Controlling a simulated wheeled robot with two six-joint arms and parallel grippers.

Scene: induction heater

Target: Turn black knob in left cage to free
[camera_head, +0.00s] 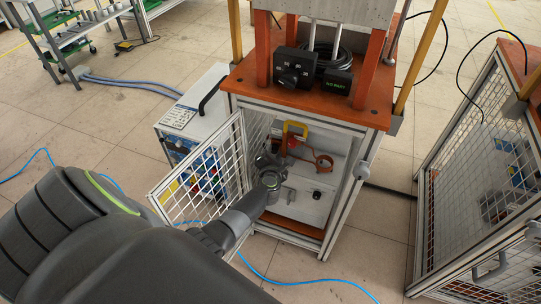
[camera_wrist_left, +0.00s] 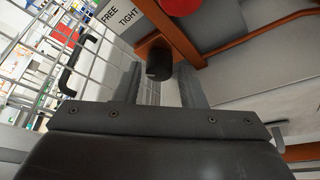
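The left cage (camera_head: 340,190) stands in the middle of the head view with its mesh door (camera_head: 205,170) swung open to the left. My left gripper (camera_head: 272,163) reaches into its opening. In the left wrist view, the black knob (camera_wrist_left: 159,66) sits on an orange-brown block, beside a label (camera_wrist_left: 120,16) reading FREE and TIGHT. The two fingers of the left gripper (camera_wrist_left: 160,80) are apart, one on each side of the knob, with its end showing in the gap. I cannot tell whether they touch it. The head view does not clearly show this knob. My right gripper is out of view.
Inside the cage are a yellow bracket (camera_head: 295,129) and a copper-coloured ring (camera_head: 323,163). A black control box (camera_head: 292,68) sits on the orange top. A white cabinet (camera_head: 190,120) stands behind the open door. Another mesh cage (camera_head: 490,170) stands at right.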

